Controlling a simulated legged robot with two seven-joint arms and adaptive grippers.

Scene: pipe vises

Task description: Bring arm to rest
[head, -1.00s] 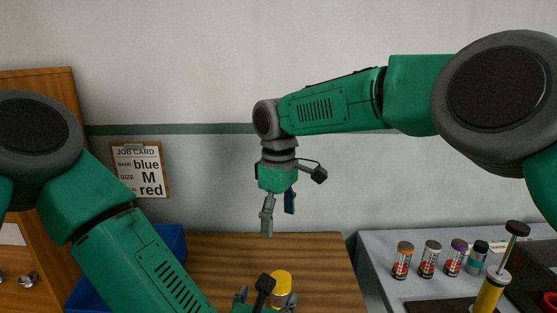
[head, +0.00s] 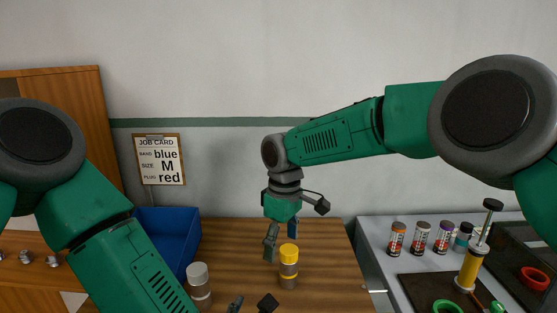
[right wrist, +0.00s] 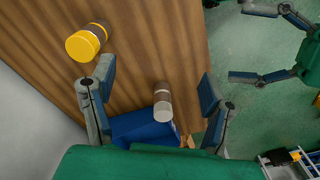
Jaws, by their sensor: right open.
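My right gripper (head: 281,242) hangs pointing down above the wooden bench, open and empty. In the right wrist view its fingers (right wrist: 157,72) are spread wide. A yellow-capped cylinder (head: 288,268) stands on the bench below and just right of it. It also shows in the right wrist view (right wrist: 86,42), beyond the left finger. A white-capped cylinder (head: 200,288) stands nearer, beside my left forearm. My left gripper is mostly below the head view; only a fingertip and its camera show. In the right wrist view the left gripper (right wrist: 238,42) is open and empty over the green floor.
A blue bin (head: 165,240) stands at the bench's left. On the grey right-hand table (head: 375,250) stand several banded cylinders (head: 420,238), a yellow plunger tool (head: 470,265) and a dark mat (head: 425,290). A job card (head: 160,160) hangs on the wall.

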